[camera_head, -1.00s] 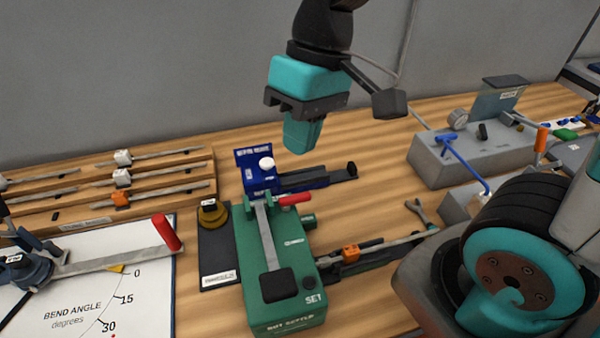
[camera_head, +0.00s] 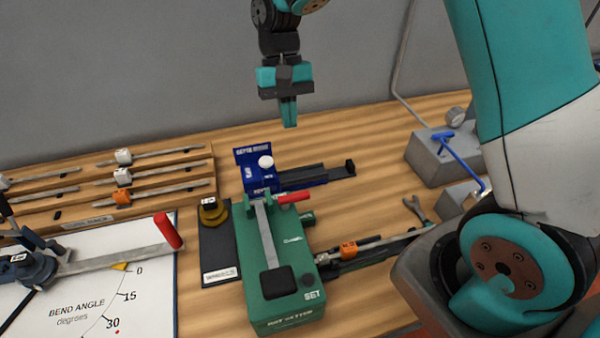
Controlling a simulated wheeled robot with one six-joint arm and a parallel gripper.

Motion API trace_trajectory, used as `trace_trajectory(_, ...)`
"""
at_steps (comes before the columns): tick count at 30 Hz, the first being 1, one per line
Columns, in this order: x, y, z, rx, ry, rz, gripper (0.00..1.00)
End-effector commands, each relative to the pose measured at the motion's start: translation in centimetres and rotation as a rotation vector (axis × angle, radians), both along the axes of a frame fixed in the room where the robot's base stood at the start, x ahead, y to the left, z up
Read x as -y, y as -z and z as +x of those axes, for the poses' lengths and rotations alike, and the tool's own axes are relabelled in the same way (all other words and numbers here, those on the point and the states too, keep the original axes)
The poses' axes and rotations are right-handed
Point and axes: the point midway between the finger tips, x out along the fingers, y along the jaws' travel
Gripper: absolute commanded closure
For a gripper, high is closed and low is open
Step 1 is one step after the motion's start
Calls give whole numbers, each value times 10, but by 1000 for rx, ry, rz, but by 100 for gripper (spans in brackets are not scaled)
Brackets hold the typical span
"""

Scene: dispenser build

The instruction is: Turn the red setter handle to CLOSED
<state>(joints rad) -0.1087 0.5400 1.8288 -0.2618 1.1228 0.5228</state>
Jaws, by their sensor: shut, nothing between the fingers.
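The red setter handle (camera_head: 294,197) is a short red grip on top of the green setter box (camera_head: 291,312), pointing right near the box's back end. A grey metal lever with a black pad (camera_head: 277,281) lies along the top of the box. I cannot read any CLOSED mark on it. My gripper (camera_head: 289,124) is shut and empty, pointing down above the back of the bench. It is behind and above the handle, apart from it.
A blue device (camera_head: 318,177) with a white knob stands just behind the green box. A bend-angle board (camera_head: 65,315) with another red-gripped lever (camera_head: 168,231) lies left. A wooden rack (camera_head: 208,165) holds rods. A grey block with a blue handle (camera_head: 425,160) stands right.

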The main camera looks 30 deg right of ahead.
Motion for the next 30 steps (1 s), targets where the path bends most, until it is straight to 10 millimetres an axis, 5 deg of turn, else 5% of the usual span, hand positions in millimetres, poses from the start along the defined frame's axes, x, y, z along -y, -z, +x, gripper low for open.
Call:
trace_trajectory(14, -7, 84, -36, -7, -2, -1, 100)
trace_trajectory(21, -13, 84, -67, -2, -3, -1, 100)
trace_trajectory(30, -15, 87, -75, 0, -1, -1, 100)
